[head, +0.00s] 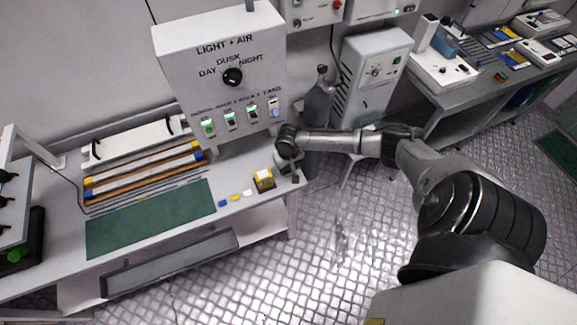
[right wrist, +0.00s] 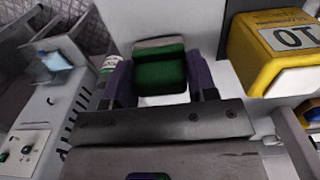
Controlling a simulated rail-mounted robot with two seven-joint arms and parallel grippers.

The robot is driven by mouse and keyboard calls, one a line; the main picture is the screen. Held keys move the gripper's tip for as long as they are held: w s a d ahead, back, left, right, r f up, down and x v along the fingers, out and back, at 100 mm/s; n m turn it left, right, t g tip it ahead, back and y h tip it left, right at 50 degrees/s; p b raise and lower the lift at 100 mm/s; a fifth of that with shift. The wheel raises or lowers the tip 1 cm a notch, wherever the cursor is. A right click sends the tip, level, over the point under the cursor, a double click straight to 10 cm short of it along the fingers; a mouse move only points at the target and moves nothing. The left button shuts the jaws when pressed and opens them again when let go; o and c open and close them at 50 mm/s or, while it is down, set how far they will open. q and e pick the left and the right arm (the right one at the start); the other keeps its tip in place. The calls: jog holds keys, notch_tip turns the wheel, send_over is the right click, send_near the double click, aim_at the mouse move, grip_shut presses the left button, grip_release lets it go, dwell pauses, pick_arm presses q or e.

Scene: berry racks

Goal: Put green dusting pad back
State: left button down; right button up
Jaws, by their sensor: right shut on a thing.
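The green dusting pad (right wrist: 160,73) shows in the right wrist view, with a pale strip along its far edge. It sits between the two dark fingers of my right gripper (right wrist: 162,88), which is shut on it. In the head view my right gripper (head: 287,160) is at the right end of the bench, beside a small yellow block, and mostly hides the pad. My left gripper is not in view.
The bench bears a green mat (head: 150,220), small coloured pieces (head: 235,197) and long rods (head: 145,172). A grey bottle (head: 320,98) stands behind my arm.

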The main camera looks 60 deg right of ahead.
jog(key=shift+f, duration=0.15)
jog(key=o, duration=0.8)
jog(key=shift+o, duration=0.2)
notch_tip(320, 180, up, 11)
jog(key=p, duration=0.1)
jog(key=s+a+f+n+t+y, duration=0.1)
jog(key=s+a+f+n, duration=0.2)
jog(key=a, duration=0.6)
jog(key=s+a+f+n, duration=0.25)
jog(key=s+a, duration=0.25)
jog(key=a, duration=0.3)
jog(key=s+a+r+n+t, duration=0.2)
jog(key=s+a+r+n, duration=0.2)
jog(key=s+a+r, duration=0.3)
jog(key=shift+s+a+t+h, duration=0.35)
jog(key=shift+s+a, duration=0.3)
jog(key=shift+s, duration=1.25)
